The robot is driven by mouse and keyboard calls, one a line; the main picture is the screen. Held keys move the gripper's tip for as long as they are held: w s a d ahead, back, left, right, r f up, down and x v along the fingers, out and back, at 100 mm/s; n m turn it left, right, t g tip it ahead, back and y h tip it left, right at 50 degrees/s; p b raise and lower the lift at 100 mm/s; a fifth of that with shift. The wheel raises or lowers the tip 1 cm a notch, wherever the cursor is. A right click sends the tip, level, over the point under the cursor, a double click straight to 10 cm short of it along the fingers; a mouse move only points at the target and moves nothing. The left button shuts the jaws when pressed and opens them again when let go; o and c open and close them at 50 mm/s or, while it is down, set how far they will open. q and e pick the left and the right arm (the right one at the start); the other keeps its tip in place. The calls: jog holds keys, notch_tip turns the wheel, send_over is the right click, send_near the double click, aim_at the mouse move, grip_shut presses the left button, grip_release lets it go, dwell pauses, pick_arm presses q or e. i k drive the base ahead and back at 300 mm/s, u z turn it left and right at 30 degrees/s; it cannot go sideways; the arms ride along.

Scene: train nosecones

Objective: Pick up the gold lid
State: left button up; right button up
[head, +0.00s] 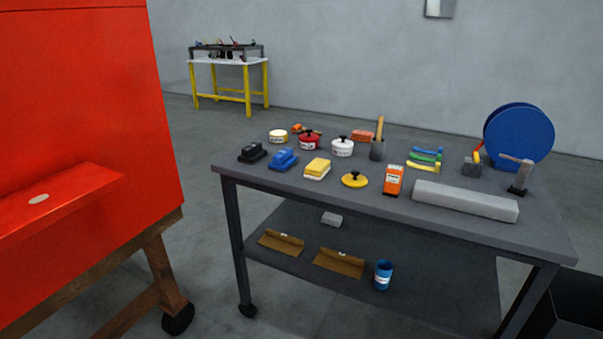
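The gold lid (354,180) is a round yellow disc with a small black knob on top. It lies on the grey cart's top (300,192) near the front edge in the head view. A yellow-and-white block (317,169) is to its left and an orange box (393,180) is to its right, both apart from it. Neither of my grippers shows in this view.
Red and white lidded pots (342,148), blue and black sanding blocks (284,160), a long grey bar (465,201) and a large blue disc (519,138) share the cart top. A red panel (85,100) on a wooden stand fills the left.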

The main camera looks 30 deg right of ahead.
aim_at(353, 180)
jog(key=u, duration=0.25)
jog(key=i, duration=0.85)
jog(key=z, duration=0.2)
